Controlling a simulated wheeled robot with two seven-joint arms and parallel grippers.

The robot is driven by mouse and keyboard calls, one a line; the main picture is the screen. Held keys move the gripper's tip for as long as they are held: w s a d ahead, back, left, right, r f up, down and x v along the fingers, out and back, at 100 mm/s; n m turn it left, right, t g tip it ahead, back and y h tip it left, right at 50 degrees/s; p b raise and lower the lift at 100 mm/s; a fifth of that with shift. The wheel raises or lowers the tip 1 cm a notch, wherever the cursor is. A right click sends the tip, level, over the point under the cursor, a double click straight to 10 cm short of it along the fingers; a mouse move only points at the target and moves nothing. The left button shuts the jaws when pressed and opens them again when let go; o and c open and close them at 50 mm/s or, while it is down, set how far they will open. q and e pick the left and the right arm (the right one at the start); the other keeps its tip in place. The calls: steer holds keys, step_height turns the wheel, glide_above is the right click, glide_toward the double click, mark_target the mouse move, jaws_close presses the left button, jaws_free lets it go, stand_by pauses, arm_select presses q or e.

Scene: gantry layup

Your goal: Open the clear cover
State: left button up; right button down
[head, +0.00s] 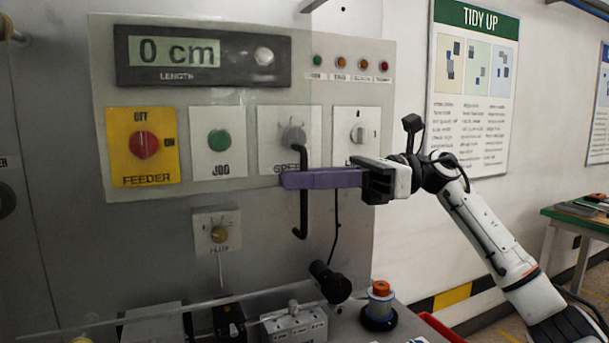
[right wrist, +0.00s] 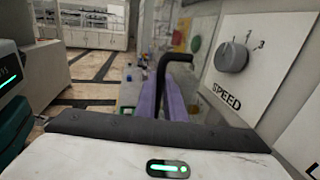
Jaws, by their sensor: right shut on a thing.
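The clear cover (head: 262,222) is see-through and stands in front of the grey control panel; its edges are faint, and I cannot tell its exact angle. A black bent handle (head: 303,216) stands upright at its right side. My right gripper (head: 292,180) reaches in from the right, its purple fingers shut around the handle's middle. In the right wrist view the handle (right wrist: 162,70) rises between the purple fingers (right wrist: 165,98). The handle's lower part is hidden there. My left gripper is not in view.
The panel carries a length display (head: 200,55), a yellow feeder switch (head: 143,147), a green jog button (head: 219,140) and a speed knob (right wrist: 233,57). A green table (head: 575,222) stands far right.

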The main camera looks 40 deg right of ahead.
steer(key=c, duration=2.1)
jaws_free()
steer(key=b+v, duration=0.1)
steer(key=v, duration=0.9)
steer(key=shift+s+d+b, duration=0.1)
steer(key=shift+d+b, duration=0.15)
steer(key=shift+b, duration=0.15)
